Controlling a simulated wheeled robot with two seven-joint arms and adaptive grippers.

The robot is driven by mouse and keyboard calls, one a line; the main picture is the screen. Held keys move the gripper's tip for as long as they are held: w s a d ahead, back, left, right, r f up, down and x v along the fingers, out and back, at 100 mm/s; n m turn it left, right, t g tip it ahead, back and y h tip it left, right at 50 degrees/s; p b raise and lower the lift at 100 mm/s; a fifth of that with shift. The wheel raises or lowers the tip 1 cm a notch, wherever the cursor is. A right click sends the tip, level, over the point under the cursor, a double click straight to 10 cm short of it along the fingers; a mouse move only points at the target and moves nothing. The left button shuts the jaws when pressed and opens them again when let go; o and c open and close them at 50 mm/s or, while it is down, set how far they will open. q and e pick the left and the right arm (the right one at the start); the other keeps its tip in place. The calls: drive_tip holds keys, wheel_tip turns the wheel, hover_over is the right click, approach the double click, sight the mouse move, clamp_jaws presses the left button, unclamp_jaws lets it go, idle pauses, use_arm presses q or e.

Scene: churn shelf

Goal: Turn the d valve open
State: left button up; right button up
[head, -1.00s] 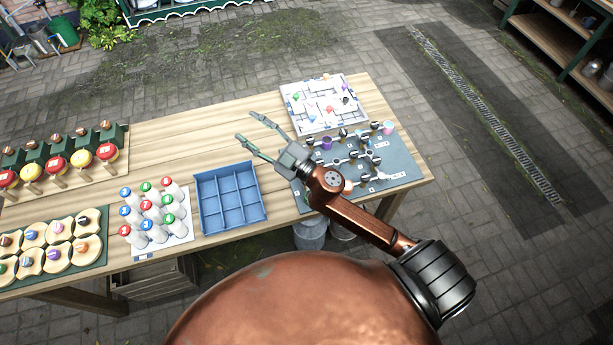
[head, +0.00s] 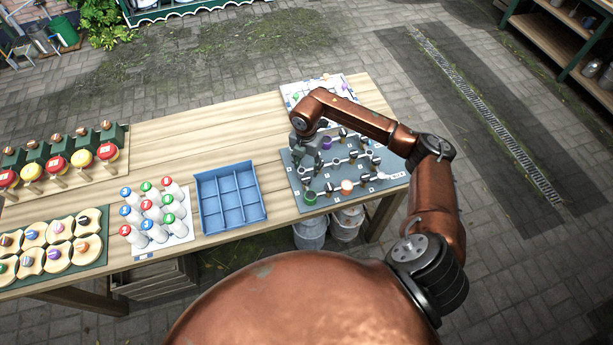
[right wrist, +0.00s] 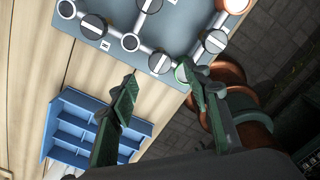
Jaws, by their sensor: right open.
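The grey valve board (head: 375,183) lies at the right end of the table, with light pipes, dark round knobs and coloured cups. The right wrist view shows knobs with white stripes, including one (right wrist: 160,63) near my fingertips and one farther left (right wrist: 93,27). The letters on the labels are too small to read, so I cannot tell which knob is d. My right gripper (head: 304,166) points down over the board's left part. In the right wrist view (right wrist: 157,78) its fingers are apart with nothing between them. My left gripper is not in view.
A blue divided tray (head: 231,166) stands left of the board. A white puzzle-like board (head: 291,97) lies behind it, partly hidden by my right arm. Bottles with coloured caps (head: 150,213) stand farther left. The wooden table top (head: 215,115) is clear behind the tray.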

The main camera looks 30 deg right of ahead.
sight(306, 179)
wheel_tip(306, 179, down, 7)
drive_tip(key=shift+a+p, duration=0.1)
drive_tip(key=shift+p, duration=0.4)
drive_tip(key=shift+c, duration=0.3)
drive_tip(key=c, duration=1.1)
